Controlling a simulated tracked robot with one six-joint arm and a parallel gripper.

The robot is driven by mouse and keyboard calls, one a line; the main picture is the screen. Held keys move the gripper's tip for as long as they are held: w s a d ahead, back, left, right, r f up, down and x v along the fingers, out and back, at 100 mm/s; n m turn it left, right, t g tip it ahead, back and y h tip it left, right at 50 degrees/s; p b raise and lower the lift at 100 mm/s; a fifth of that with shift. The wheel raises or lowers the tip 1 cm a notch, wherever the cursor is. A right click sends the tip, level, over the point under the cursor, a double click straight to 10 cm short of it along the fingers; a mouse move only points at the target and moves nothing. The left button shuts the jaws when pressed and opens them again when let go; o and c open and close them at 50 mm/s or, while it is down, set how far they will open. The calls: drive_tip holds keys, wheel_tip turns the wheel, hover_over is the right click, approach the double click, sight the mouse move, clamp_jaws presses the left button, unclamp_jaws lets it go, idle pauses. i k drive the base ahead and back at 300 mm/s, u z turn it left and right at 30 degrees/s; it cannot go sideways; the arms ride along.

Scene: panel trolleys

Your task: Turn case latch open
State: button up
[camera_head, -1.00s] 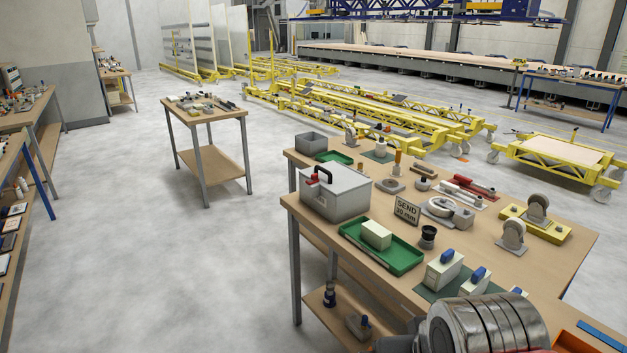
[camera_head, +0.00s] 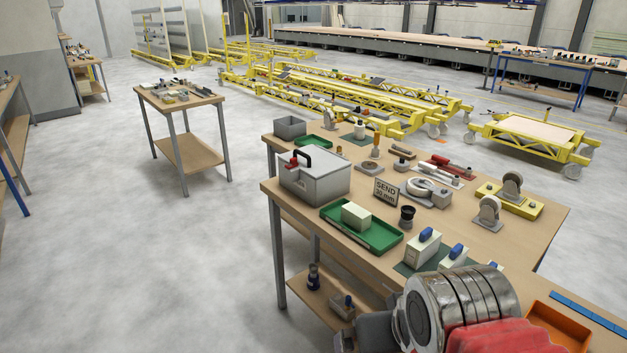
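A grey case (camera_head: 322,187) stands at the left end of the near workbench (camera_head: 470,235), with its lid down. It has a black handle (camera_head: 303,153) on top. A small red part (camera_head: 293,161), which looks like the latch, sits beside the handle at the lid's left side. Its exact position is too small to tell. My arm shows at the bottom right as silver and red links, well apart from the case. My gripper's fingers are not visible.
Right of the case are a green tray (camera_head: 385,243) with a pale block, a SEND sign (camera_head: 385,192) and a dark cup (camera_head: 407,216). Blue-topped blocks (camera_head: 424,247) and an orange tray (camera_head: 560,330) lie near my arm.

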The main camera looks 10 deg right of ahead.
sight(293, 163)
drive_tip(key=u, duration=0.3)
drive_tip(key=i, duration=0.45)
drive_tip(key=u, duration=0.5)
drive_tip(key=i, duration=1.6)
drive_tip(key=z, duration=0.35)
